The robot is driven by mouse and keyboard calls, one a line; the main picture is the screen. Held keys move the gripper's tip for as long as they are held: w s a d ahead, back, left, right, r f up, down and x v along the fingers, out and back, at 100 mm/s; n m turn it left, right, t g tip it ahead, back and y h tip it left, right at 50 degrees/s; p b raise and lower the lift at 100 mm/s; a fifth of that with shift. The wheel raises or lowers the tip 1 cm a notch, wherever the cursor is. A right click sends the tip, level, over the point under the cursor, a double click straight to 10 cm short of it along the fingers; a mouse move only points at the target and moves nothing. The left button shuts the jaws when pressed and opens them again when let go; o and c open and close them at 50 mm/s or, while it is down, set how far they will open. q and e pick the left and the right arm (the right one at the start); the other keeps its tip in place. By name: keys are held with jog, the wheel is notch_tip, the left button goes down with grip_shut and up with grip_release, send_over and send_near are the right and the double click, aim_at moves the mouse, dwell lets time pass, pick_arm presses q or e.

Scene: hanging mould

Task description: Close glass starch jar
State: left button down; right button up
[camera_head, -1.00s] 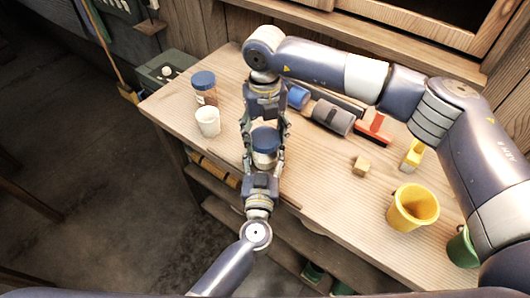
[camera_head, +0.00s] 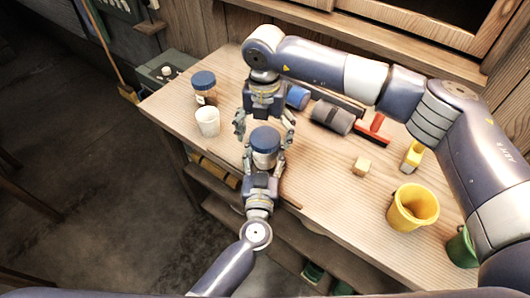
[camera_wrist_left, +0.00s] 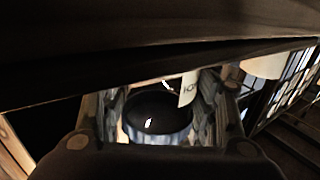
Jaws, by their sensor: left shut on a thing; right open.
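The starch jar (camera_head: 264,159) is a short glass jar with a blue lid (camera_head: 265,137) on top, upright or nearly so in the head view. My left gripper (camera_head: 263,166) comes from the table's front edge and is shut around the jar's body, below the lid. In the left wrist view a round dark glossy end of the held jar (camera_wrist_left: 158,115) shows between the fingers. My right gripper (camera_head: 264,138) is open, its fingers spread to either side of the lid, with visible gaps. I cannot tell whether the lid is fully seated.
A second blue-lidded jar (camera_head: 204,84) and a white cup (camera_head: 207,122) stand at the table's left. Behind lie a grey cylinder (camera_head: 331,117) and a red-handled tool (camera_head: 373,128).

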notch_tip(320, 180, up, 12)
dwell(0.4)
jog(key=shift+f, duration=0.1)
pick_arm(q)
jog(key=c, duration=0.5)
grip_release()
jog(key=shift+s, duration=0.6)
jog(key=s, duration=0.7)
jog(key=s+a, duration=0.1)
jog(key=s, duration=0.2)
jog(key=shift+s, duration=0.4)
